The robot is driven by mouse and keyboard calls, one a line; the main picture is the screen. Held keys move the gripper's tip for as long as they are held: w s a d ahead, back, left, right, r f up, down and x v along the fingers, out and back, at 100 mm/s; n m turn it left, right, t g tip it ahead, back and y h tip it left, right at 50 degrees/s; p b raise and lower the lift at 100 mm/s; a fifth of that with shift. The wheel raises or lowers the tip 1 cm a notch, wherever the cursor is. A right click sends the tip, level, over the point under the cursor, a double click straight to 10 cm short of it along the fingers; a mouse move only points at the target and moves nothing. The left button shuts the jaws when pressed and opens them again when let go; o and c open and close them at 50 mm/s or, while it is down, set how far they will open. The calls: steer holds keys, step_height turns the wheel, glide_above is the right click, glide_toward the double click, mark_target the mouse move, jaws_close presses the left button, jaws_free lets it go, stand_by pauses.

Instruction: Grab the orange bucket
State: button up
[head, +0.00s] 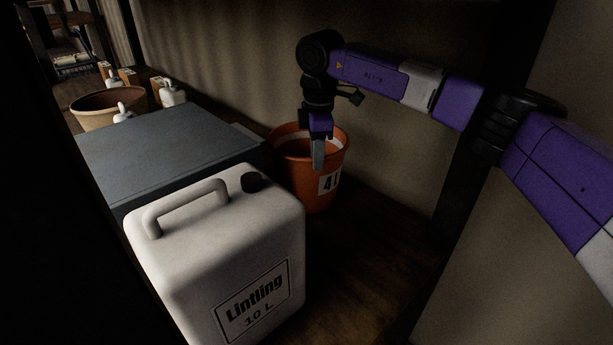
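The orange bucket (303,182) stands upright on the dark wooden floor, right of a grey box. It has a white label with black characters, partly cut off by the curve, on its front right. My gripper (318,158) points down at the bucket's near rim, in front of its opening in the picture. One grey finger shows clearly. I cannot tell whether the rim lies between the fingers, or whether they touch it. The gripper hides part of the bucket's rim and inside.
A white canister (225,255) marked "Lintling 10 L" stands in the near foreground. Behind it is the flat grey box (165,150), close to the bucket's left side. Farther left are a tan tub (108,108) and white bottles (172,94). Bare floor (365,250) lies right of the canister.

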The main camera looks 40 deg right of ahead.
mark_target(314, 178)
steer(key=f, duration=0.6)
steer(key=shift+w+a+f, duration=0.1)
steer(key=shift+w+f, duration=0.1)
steer(key=shift+w, duration=0.1)
jaws_close()
steer(key=shift+r, duration=0.1)
stand_by(1.0)
